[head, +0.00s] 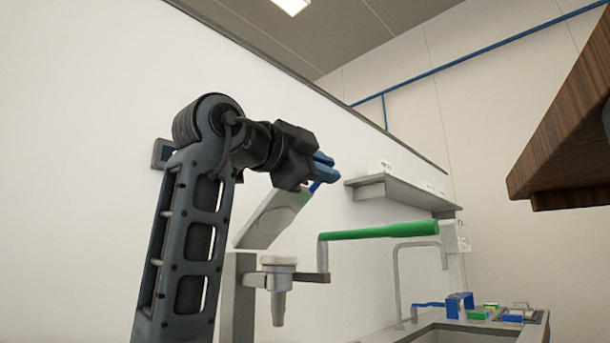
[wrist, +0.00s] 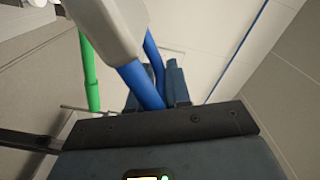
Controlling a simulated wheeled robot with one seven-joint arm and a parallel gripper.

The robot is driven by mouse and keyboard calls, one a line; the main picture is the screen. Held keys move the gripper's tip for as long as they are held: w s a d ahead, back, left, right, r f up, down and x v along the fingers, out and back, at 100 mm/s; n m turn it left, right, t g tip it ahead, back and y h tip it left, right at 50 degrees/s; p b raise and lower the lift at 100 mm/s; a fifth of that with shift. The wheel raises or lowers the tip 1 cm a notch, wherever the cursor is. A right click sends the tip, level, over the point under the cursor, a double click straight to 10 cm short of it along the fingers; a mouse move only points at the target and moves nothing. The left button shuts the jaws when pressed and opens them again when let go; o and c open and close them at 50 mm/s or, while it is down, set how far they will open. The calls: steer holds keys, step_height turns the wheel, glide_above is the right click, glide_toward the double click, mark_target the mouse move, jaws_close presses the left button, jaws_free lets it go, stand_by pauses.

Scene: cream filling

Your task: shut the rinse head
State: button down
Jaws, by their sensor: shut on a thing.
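The rinse head is most likely the pale grey hinged plate (head: 272,218) with a round mark on its underside. It stands tilted up and open above a white-topped nozzle cup (head: 279,262). My gripper (head: 326,167) is at its raised upper end, shut on its blue handle (head: 314,187). In the wrist view the pale head (wrist: 108,28) fills the top, and its blue bar (wrist: 139,86) runs down between my dark blue fingers (wrist: 177,82). The exact contact with the fingers is partly hidden.
A crank with a green handle (head: 380,231) sticks out to the right, below my gripper. Behind it are a tall tap (head: 420,244), a sink edge (head: 480,325) and a wall shelf (head: 400,187). A wooden cabinet (head: 560,150) hangs at upper right.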

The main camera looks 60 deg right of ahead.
steer(key=s+a+f+m+b, duration=0.1)
steer(key=s+f+m+b, duration=0.2)
steer(key=f+b, duration=0.4)
steer(key=shift+s+f+m, duration=0.2)
steer(key=shift+f+m, duration=0.3)
steer(key=shift+f, duration=0.95)
steer(key=shift+a, duration=0.1)
steer(key=c, duration=1.1)
jaws_free()
steer(key=shift+c, duration=0.2)
steer(key=p+v, duration=0.1)
steer(key=v, duration=0.6)
steer(key=shift+a, duration=0.4)
